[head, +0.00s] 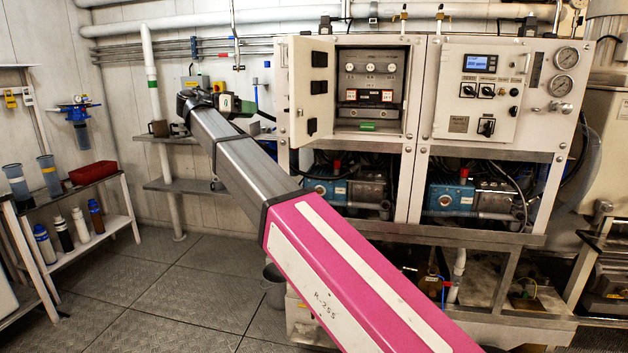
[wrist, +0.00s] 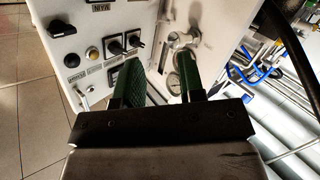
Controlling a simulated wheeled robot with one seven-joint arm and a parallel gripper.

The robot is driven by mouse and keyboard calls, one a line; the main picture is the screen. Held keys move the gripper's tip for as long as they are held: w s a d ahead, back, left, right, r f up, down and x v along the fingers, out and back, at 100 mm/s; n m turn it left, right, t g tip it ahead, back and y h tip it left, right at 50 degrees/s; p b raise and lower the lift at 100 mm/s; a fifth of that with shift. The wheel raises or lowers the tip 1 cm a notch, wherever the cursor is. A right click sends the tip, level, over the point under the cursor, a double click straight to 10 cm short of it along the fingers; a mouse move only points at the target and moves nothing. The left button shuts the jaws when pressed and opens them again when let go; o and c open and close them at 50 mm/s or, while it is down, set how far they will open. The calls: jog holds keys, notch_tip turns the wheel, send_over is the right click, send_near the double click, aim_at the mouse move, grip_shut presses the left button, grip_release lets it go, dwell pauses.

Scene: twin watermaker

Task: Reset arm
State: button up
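My arm reaches from the lower right of the head view up to the left, with a pink section and then dark grey sections. Its end, my gripper (head: 232,104), is small and partly hidden there, to the left of the watermaker cabinet (head: 423,90). In the wrist view my gripper (wrist: 157,78) shows two green fingers standing apart. Nothing is held between them. Behind the fingers is a light panel (wrist: 105,20) with black knobs (wrist: 123,44) and a metal fitting (wrist: 184,42). I see no contact with it.
The cabinet's left door (head: 311,92) stands open near my gripper. A vertical white pipe (head: 151,75) and a grey shelf (head: 185,186) are close by on the left. A rack (head: 125,190) with bottles and a red tray (head: 93,172) stands far left. Floor between is clear.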

jog(key=d+f+n+g+y, duration=0.1)
jog(key=d+f+n+y, duration=0.1)
jog(key=d+f, duration=0.8)
jog(key=w+d+f+n+g+y, duration=0.1)
jog(key=d+f+n+y, duration=0.15)
jog(key=d+f, duration=0.75)
jog(key=d+f+n+g+y, duration=0.1)
jog(key=d+f+n+y, duration=0.2)
jog(key=f, duration=1.3)
jog(key=s+d+f+g+y, duration=0.1)
jog(key=s+d+f+y, duration=0.1)
jog(key=s+d+f, duration=0.3)
jog(key=s+d+f+n+g+y, duration=0.1)
jog(key=s+d+f+y, duration=0.2)
jog(key=f, duration=0.8)
jog(key=s+d+f+g+y, duration=0.1)
jog(key=s+d+f+y, duration=0.1)
jog(key=s+d+f, duration=0.6)
jog(key=s+f, duration=0.1)
jog(key=s, duration=0.2)
jog(key=shift+g, duration=0.3)
